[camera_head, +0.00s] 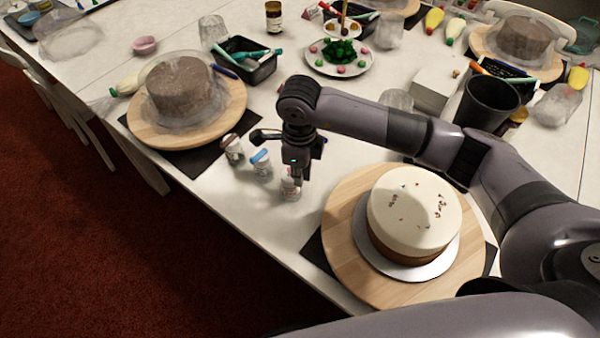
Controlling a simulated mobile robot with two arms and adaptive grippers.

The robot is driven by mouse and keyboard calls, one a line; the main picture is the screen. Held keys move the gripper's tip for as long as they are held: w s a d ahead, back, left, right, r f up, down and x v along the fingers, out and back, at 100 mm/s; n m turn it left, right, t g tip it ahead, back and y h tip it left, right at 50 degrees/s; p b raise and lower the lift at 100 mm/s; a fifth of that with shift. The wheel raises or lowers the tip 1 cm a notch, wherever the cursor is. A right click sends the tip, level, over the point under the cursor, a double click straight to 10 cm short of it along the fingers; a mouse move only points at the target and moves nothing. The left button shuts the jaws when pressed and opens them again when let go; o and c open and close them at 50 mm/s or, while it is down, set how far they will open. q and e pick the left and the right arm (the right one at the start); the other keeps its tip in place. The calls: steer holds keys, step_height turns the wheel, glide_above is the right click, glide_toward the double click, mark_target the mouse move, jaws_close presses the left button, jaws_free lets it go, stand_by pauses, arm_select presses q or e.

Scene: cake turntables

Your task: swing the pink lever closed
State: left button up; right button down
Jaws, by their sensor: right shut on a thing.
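My right gripper (292,181) points down over the table's front edge, left of the near cake. Its fingers are shut on the top of a small white jar (291,193) with reddish marks, which stands on the table. I cannot make out a pink lever; the fingers cover the jar's top. A similar jar with a blue top (261,166) stands just left of it, and a jar with a dark brown top (234,151) stands farther left. My left gripper is not in view.
A white-frosted cake (415,208) stands on a wooden turntable (343,237) right of the gripper. A covered brown cake (180,88) on another turntable (150,127) is at the left. A black tray (247,68) and a black cup (487,101) stand behind.

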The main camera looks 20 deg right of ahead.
stand_by(0.8)
steer(key=c, duration=1.7)
jaws_free()
step_height(320, 180, up, 12)
